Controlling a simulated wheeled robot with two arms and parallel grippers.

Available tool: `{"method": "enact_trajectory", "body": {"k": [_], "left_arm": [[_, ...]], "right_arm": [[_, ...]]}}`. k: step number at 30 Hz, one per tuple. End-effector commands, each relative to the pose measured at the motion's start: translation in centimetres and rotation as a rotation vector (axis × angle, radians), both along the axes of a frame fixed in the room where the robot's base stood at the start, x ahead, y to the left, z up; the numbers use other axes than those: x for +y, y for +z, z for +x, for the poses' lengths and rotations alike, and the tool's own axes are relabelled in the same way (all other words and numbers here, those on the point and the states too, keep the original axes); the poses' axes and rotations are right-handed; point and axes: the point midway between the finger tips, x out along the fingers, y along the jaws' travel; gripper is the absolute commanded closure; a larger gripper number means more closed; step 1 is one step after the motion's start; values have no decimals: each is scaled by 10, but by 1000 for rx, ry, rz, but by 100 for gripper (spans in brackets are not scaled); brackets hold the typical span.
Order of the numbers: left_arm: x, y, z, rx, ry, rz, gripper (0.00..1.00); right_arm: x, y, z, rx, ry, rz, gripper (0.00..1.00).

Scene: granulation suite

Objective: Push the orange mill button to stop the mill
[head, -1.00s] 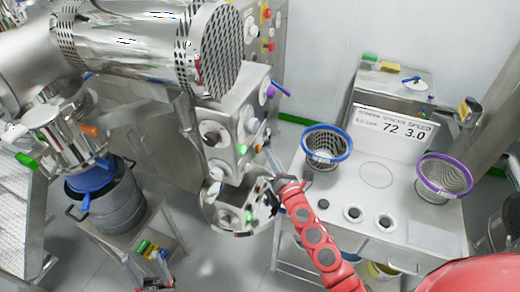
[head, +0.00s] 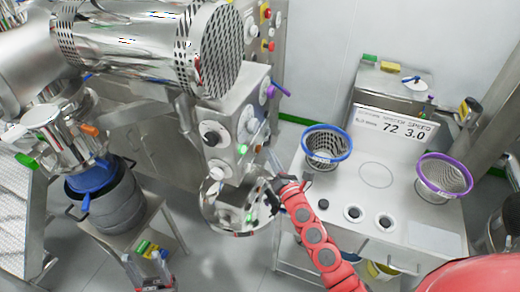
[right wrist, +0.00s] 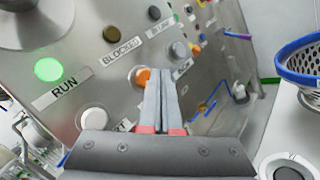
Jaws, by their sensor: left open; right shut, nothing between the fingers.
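The orange mill button (head: 258,148) is on the steel control panel, right of a lit green lamp. In the right wrist view the orange button (right wrist: 142,75) is partly covered by my fingertips. My right gripper (head: 270,157) is shut and empty, its fingers pointing at the panel by the button. In the right wrist view my right gripper (right wrist: 161,74) has its tips over the button's right side; I cannot tell if they touch it. The green lamp (right wrist: 48,69) labelled RUN is lit.
Below the panel is a round steel housing (head: 215,207). A drum (head: 118,205) stands at left. Other knobs surround the button.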

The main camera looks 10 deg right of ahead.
Motion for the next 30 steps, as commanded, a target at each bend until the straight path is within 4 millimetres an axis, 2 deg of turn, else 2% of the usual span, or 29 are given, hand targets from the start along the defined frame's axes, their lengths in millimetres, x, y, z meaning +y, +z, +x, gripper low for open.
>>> {"method": "enact_trajectory", "body": {"k": [30], "left_arm": [[0,1,0,0,0,0,50]], "right_arm": [[10,0,7,0,0,0,100]]}}
